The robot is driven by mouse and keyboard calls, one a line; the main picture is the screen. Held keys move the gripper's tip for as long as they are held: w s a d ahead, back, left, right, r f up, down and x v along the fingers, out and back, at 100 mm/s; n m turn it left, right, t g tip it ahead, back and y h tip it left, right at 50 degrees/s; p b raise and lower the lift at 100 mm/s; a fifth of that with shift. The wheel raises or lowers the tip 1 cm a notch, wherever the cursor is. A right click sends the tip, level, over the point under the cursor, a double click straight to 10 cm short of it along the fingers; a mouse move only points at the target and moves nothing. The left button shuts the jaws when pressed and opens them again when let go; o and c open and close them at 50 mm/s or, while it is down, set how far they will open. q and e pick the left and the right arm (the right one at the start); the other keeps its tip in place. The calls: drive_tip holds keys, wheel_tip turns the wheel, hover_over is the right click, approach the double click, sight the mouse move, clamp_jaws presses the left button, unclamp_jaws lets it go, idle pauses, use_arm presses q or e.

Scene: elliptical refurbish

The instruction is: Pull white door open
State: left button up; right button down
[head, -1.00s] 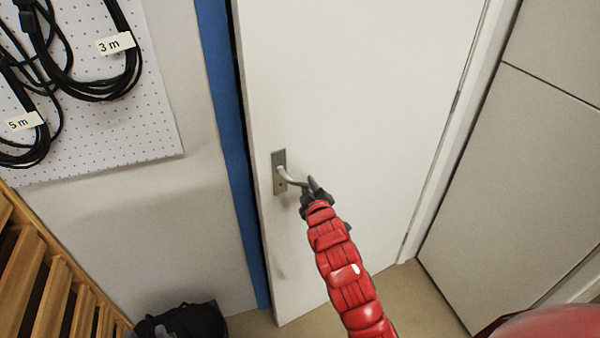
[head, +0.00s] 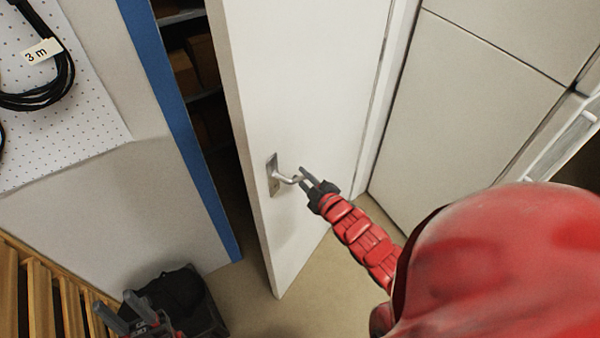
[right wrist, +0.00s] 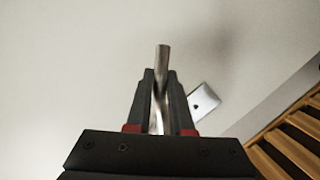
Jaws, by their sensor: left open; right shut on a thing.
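The white door (head: 295,80) stands partly open, with a dark gap along its left edge. Its metal lever handle (head: 285,178) sits on a plate near that edge. My right gripper (head: 311,181) is shut on the handle's lever. The right wrist view shows the lever (right wrist: 161,85) between the two fingers of my right gripper (right wrist: 162,95), with the handle plate (right wrist: 204,101) to the right. My left gripper (head: 134,312) is at the bottom left in the head view, open, low in front of a black bag or bin, and apart from the door.
Behind the gap are shelves with brown boxes (head: 190,70). A blue frame (head: 180,120) borders the opening. A pegboard with black cables (head: 45,95) hangs at left. A wooden slatted rack (head: 45,295) and a black container (head: 185,300) stand at lower left. The floor (head: 300,310) before the door is clear.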

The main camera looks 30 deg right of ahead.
drive_tip(key=c, duration=0.8)
unclamp_jaws()
drive_tip(key=shift+a, duration=0.15)
drive_tip(key=shift+s, duration=0.1)
drive_tip(key=shift+s+r, duration=0.1)
drive_tip(key=shift+s, duration=0.2)
drive_tip(key=a+p+v, duration=0.1)
drive_tip(key=p+v, duration=1.1)
drive_tip(key=v, duration=0.4)
drive_tip(key=shift+s+d, duration=0.4)
drive_tip(key=shift+d, duration=0.15)
drive_tip(key=shift+c, duration=0.3)
